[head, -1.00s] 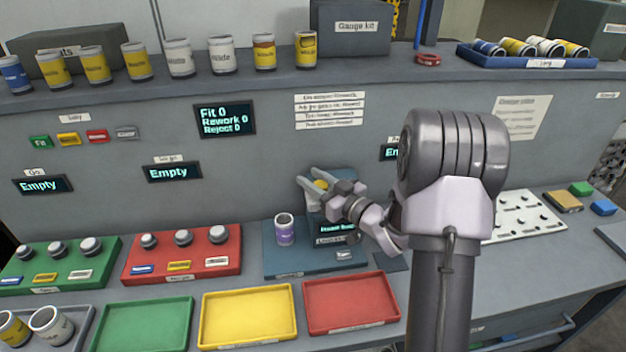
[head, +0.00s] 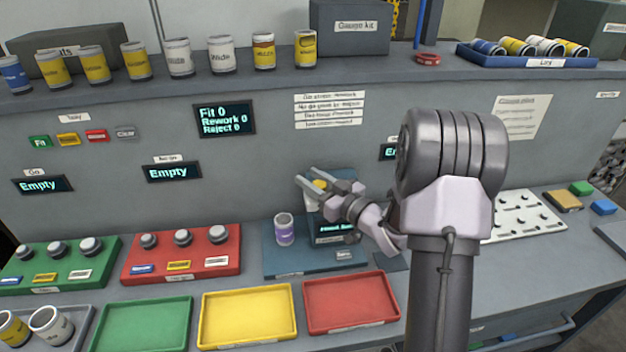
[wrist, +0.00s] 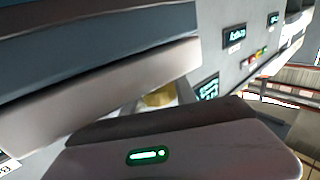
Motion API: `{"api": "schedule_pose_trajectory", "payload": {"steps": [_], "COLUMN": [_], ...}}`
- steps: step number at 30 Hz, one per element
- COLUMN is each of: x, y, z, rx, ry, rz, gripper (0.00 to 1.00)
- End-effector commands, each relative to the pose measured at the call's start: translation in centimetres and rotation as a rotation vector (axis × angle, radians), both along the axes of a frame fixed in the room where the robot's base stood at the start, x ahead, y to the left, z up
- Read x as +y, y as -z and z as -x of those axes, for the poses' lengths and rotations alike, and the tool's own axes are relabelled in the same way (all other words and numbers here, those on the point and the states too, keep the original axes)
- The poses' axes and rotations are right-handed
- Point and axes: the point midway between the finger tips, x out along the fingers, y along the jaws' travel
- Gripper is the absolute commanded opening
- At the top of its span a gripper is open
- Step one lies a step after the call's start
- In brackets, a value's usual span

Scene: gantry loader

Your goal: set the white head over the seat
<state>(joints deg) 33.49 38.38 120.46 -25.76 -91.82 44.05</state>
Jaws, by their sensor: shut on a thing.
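My gripper (head: 318,180) is at the blue station in the middle of the bench, in front of its upright back. Its jaws are shut on a small piece with a yellow top (head: 320,184), which also shows between the fingers in the wrist view (wrist: 158,98). A pale part shows just below the fingers in the head view; I cannot tell if it belongs to the held piece. The station's base (head: 290,262) bears a purple-and-white cup (head: 284,230), upright, left of and below my gripper. The seat cannot be made out clearly; my gripper and wrist cover part of the station.
Green (head: 62,262) and red (head: 182,255) blocks with knobs stand left. Empty green (head: 145,325), yellow (head: 248,312) and red (head: 350,302) trays line the front. Several cans stand on the shelf above. A white pegged board (head: 525,216) lies right.

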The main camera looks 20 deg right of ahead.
Motion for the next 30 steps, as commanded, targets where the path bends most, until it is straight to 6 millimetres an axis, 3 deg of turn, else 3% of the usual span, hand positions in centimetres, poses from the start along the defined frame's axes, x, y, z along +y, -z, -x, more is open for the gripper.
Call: {"api": "schedule_pose_trajectory", "payload": {"steps": [6, 11, 23, 24, 27, 30], "x": [4.7, 7.4, 8.4, 8.4, 8.3, 8.3], "y": [0.5, 0.4, 0.0, 0.0, 0.0, 0.0], "z": [-1.3, -2.1, -2.4, -2.3, -2.4, -2.4], "rx": [-0.001, 0.001, 0.001, 0.001, 0.001, 0.0], "ry": [-0.005, -0.003, -0.003, -0.003, -0.003, -0.002], "rz": [0.001, 0.0, -0.001, -0.001, 0.0, 0.0], "gripper": [0.0, 0.0, 0.0, 0.4, 0.56, 0.56]}}
